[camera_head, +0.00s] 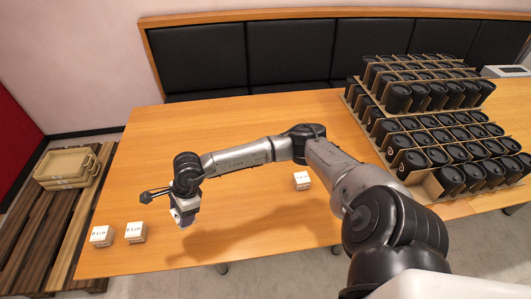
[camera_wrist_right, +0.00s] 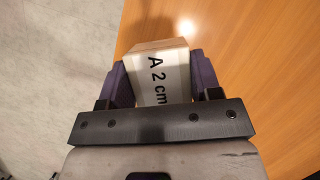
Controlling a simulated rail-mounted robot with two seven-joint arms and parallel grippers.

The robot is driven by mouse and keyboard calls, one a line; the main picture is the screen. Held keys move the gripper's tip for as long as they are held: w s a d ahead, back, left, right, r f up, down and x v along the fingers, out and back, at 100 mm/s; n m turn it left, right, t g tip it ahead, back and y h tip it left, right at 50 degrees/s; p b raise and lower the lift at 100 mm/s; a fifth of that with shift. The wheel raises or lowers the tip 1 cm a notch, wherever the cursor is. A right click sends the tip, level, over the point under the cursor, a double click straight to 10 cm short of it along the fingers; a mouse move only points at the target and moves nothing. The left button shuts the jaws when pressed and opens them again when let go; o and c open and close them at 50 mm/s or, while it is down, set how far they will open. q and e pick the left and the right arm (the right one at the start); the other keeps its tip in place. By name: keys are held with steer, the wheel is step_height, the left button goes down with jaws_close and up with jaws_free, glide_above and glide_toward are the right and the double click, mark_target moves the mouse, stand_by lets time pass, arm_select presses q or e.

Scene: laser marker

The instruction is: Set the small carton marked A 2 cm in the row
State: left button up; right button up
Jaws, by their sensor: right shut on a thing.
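The small white carton marked A 2 cm (camera_wrist_right: 163,75) is between the two fingers of my right gripper (camera_wrist_right: 162,82), its label facing the wrist camera. In the head view my right gripper (camera_head: 183,214) is shut on it (camera_head: 184,216) above the left part of the table, near the front edge. Two white cartons stand side by side to its left: one at the far left (camera_head: 101,236) and one nearer (camera_head: 135,232). Another white carton (camera_head: 302,180) stands alone to the right. Their small labels are hard to read. My left gripper is not in view.
The wooden table (camera_head: 230,120) is clear behind the arm. Racks of black containers (camera_head: 440,125) fill its right side. Beige trays (camera_head: 68,165) lie on a slatted wooden pallet (camera_head: 40,225) to the left. A black padded bench (camera_head: 290,50) stands behind.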

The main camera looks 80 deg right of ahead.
steer(key=shift+s+d+f+m+t+h, duration=0.6)
steer(key=shift+d+f+m+h, duration=0.35)
steer(key=shift+d+m, duration=2.1)
steer(key=w+a+f, duration=0.2)
steer(key=w, duration=0.1)
steer(key=w+a+f+b, duration=0.1)
steer(key=w+a+f, duration=0.1)
steer(key=w, duration=0.1)
steer(key=w+a+f+b, duration=0.1)
steer(key=w+a+f, duration=0.1)
steer(key=w+f, duration=0.1)
steer(key=shift+w+a, duration=0.1)
steer(key=shift+w, duration=0.4)
steer(key=shift+f+b, duration=0.6)
steer(key=shift+f, duration=1.4)
steer(key=o, duration=0.5)
steer(key=shift+f, duration=0.1)
steer(key=o, duration=0.5)
steer(key=shift+c, duration=0.2)
